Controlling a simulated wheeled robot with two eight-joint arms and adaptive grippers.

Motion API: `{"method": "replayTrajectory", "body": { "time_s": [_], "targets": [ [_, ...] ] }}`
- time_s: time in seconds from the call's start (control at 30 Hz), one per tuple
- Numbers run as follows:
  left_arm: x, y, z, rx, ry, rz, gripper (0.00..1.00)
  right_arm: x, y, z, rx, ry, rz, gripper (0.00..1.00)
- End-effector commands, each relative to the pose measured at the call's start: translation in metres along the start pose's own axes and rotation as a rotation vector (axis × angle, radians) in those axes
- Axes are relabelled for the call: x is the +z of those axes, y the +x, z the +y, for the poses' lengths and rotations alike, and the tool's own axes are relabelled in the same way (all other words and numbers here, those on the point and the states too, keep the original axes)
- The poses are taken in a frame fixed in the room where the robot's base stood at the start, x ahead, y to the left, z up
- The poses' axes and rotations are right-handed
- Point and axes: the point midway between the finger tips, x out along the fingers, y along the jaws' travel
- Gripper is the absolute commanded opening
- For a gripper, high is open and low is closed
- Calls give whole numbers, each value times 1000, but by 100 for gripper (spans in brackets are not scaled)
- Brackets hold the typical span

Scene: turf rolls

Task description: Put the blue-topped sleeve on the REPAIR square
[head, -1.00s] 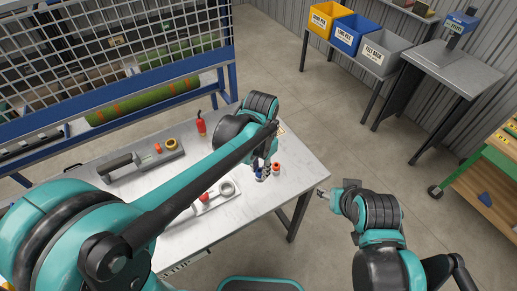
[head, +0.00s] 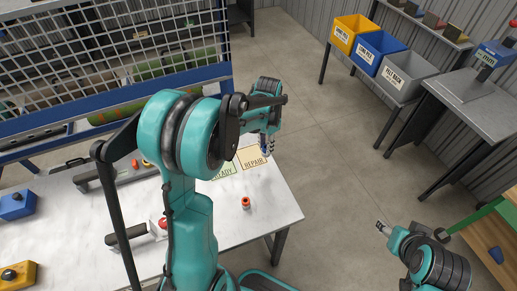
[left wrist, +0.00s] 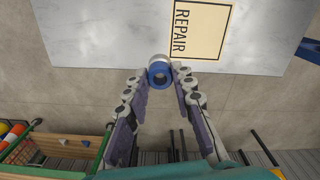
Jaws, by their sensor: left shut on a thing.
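The blue-topped sleeve (left wrist: 159,72) is gripped between the fingertips of my left gripper (left wrist: 158,76) in the left wrist view, its round open top facing the camera. The sleeve looks pale below its blue ring. In the head view my left gripper (head: 267,146) is near the table's far right edge, mostly hiding the sleeve. The REPAIR square (head: 252,160) is a tan printed card on the table, beside the gripper; in the left wrist view the square (left wrist: 201,30) lies just beyond the sleeve. My right gripper (head: 383,227) is off the table at right, too small to judge.
A red-topped sleeve (head: 245,204) stands on the white table (head: 265,218). A green READY square (head: 226,171) adjoins the REPAIR square, partly behind my left arm. Yellow (head: 351,32), blue and grey bins stand at the back right. Open floor lies right of the table.

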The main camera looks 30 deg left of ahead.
Motion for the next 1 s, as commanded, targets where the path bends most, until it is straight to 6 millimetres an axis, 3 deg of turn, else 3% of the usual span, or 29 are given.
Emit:
{"method": "replayTrajectory", "body": {
  "time_s": [0.2,0.4,0.57,0.8,1.0],
  "targets": [
    [8,34,-52,0,-4,0,0,8,11,0,0,0,0,51],
    [12,48,-76,0,0,0,0,10,14,0,0,0,0,51],
    [12,57,-79,0,1,0,0,11,16,0,0,0,0,51],
    [12,89,-78,0,1,0,0,17,24,0,0,0,0,51],
    [12,88,-78,0,1,0,0,16,23,0,0,0,0,51]
  ]
}}
